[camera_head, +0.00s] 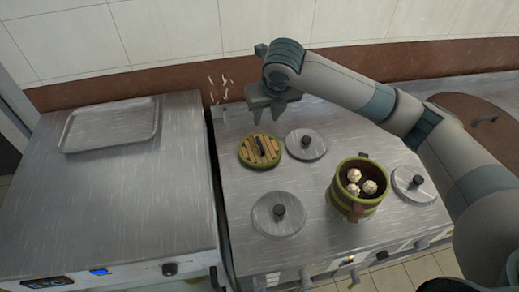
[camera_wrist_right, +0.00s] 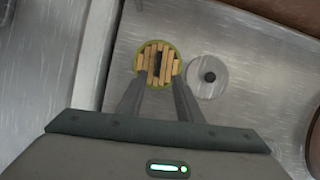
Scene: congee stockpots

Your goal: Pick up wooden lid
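The wooden lid (camera_head: 251,152) is round, of light slats with a green rim and a dark handle, and lies flat on the metal stove top (camera_head: 235,207). It also shows in the right wrist view (camera_wrist_right: 149,66), just beyond the fingertips. My right gripper (camera_head: 268,115) is above and behind the lid in the head view, apart from it. In the right wrist view its two fingers (camera_wrist_right: 158,85) are spread with nothing between them. My left gripper is not in view.
Metal lids with black knobs (camera_head: 306,144) lie nearby; one (camera_wrist_right: 208,78) is close beside the wooden lid. A green-banded wooden pot (camera_head: 347,207) holds white buns. An empty metal tray (camera_head: 110,125) rests on the left counter. White slivers (camera_head: 219,88) show near the back wall.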

